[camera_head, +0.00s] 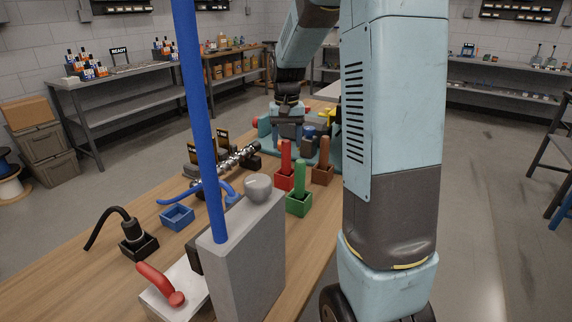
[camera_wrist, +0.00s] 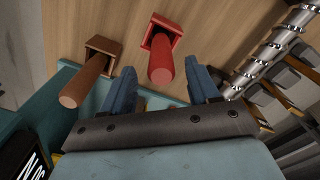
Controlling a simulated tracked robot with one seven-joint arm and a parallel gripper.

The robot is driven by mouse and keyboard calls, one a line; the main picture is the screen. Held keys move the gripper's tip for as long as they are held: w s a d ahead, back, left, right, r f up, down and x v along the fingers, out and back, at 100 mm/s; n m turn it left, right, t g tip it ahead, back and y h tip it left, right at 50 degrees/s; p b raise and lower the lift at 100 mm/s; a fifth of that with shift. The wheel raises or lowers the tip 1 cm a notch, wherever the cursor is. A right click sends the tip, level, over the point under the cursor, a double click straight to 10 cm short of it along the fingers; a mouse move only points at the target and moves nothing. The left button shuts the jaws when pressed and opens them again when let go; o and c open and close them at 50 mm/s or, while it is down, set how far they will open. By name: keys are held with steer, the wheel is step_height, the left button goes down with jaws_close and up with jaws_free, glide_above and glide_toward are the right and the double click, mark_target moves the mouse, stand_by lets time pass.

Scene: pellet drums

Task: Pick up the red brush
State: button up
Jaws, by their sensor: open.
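My gripper (camera_head: 288,132) is behind the red brush in the head view. I cannot tell how far the handle is from the fingers in depth. Nothing is held.
The brown brush (camera_wrist: 85,80) is close to the left finger in the wrist view. A metal auger (camera_wrist: 268,57) lies to the right. An empty blue holder (camera_head: 177,217), a black holder (camera_head: 138,245) and a tall grey block (camera_head: 245,255) are on the bench.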

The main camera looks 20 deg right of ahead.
mark_target(286, 163)
steer(key=shift+a+f, duration=0.15)
steer(key=shift+f, duration=1.6)
steer(key=shift+c, duration=0.3)
jaws_close()
